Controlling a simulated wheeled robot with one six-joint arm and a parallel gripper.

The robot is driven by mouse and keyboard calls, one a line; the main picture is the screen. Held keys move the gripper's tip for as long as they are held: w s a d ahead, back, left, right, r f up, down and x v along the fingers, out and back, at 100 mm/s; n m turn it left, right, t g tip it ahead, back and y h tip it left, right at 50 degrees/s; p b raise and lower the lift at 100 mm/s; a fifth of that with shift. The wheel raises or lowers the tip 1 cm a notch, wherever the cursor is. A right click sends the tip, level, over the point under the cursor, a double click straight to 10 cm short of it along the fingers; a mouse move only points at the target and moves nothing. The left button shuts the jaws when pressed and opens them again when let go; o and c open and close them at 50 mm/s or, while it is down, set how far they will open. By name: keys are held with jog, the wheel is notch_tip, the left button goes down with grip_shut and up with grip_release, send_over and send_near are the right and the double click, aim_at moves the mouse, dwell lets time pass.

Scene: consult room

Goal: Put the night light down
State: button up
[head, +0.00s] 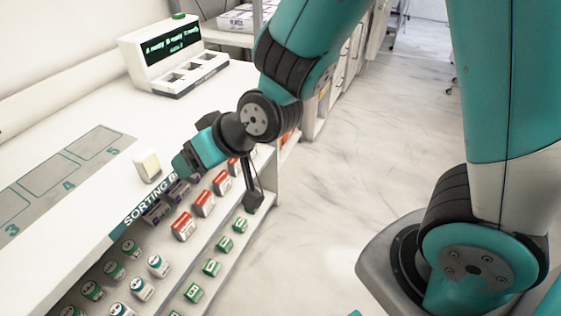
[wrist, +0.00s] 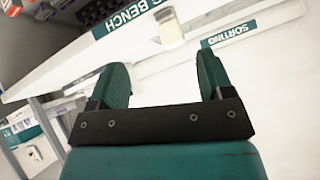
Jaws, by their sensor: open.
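The night light, a small cream-white block with a yellowish top (head: 147,165), stands on the white bench top near its front edge, beside the grey numbered strip. In the wrist view the night light (wrist: 170,30) is beyond the fingertips, near the bench edge. My gripper (head: 181,166) is just to the right of it in the head view. In the wrist view my gripper (wrist: 163,62) is open, with nothing between its two teal fingers. The night light appears apart from both fingers.
The white bench (head: 75,98) carries a grey strip with numbered outlined areas (head: 62,172) and a white device with a green-lit display (head: 172,55). Below its front edge, shelves hold red-and-white boxes (head: 204,203), green boxes and several jars (head: 158,265). The floor at right is clear.

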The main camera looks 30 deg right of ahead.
jog(key=shift+o, duration=0.4)
jog(key=s+d+r+n+g+h, duration=0.1)
jog(key=s+d+r+g, duration=0.2)
jog(key=s, duration=0.5)
jog(key=s+d+r+n+g+h, duration=0.1)
jog(key=s+d+r+g, duration=0.2)
jog(key=s+r, duration=0.3)
jog(key=s+g, duration=0.1)
jog(key=s, duration=0.2)
jog(key=shift+n, duration=0.4)
jog(key=t+y+b, duration=0.6)
jog(key=t+b, duration=0.9)
jog(key=b, duration=0.3)
send_near(148, 158)
jog(key=p+x, duration=0.5)
jog(key=shift+s+r, duration=0.1)
jog(key=shift+r, duration=0.1)
jog(key=shift+w+a+f+p, duration=0.2)
jog(key=shift+w+a+p, duration=0.35)
jog(key=shift+w, duration=0.15)
jog(key=p+x, duration=0.3)
jog(key=shift+w, duration=0.25)
jog(key=shift+w+a+p, duration=0.2)
jog(key=shift+w+p, duration=0.1)
jog(key=shift+w+a+f, duration=0.15)
jog(key=shift+w+f, duration=0.1)
jog(key=shift+w, duration=0.05)
